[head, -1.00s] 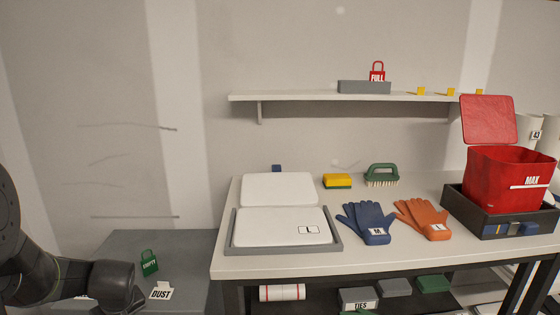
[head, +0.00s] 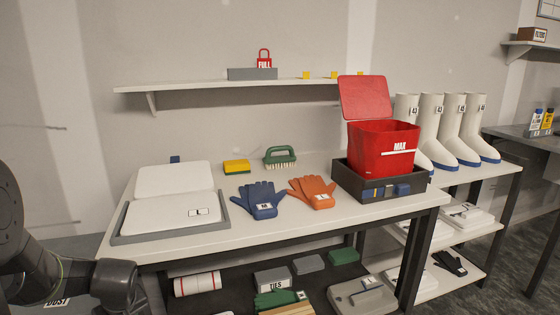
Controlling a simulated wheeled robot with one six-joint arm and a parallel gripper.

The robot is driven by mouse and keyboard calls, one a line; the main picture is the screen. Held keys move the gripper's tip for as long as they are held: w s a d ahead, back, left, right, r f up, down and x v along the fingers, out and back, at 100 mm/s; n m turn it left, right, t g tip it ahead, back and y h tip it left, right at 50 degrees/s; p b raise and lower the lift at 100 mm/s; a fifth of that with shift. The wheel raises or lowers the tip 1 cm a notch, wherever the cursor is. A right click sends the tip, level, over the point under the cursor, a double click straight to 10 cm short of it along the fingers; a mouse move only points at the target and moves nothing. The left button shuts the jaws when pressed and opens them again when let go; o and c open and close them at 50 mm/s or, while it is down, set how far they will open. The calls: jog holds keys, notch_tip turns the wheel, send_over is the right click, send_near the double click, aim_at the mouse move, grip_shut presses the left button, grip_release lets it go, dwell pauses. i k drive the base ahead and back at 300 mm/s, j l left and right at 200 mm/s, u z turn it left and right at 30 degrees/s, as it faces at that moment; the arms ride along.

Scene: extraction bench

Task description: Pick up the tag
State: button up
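A red padlock-shaped tag reading FULL (head: 264,60) stands upright in a grey holder (head: 240,75) on the wall shelf, at the upper middle of the head view. No other tag shows now; the left side table is mostly hidden behind my arm. My dark arm links fill the lower left corner, far from the red tag. My gripper itself is outside the picture.
The bench (head: 290,220) holds a white-lidded tray (head: 175,215), blue gloves (head: 262,200), orange gloves (head: 312,192), a yellow sponge (head: 237,167), a green brush (head: 280,157) and an open red bin (head: 383,148). Yellow pieces sit along the shelf (head: 190,86). White boots (head: 432,125) stand right.

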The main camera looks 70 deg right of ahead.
aim_at(261, 63)
jog(key=i+z, duration=0.1)
jog(key=z, duration=0.3)
jog(key=i+z, duration=0.1)
jog(key=z, duration=0.3)
jog(key=i+z, duration=0.1)
jog(key=z, duration=0.35)
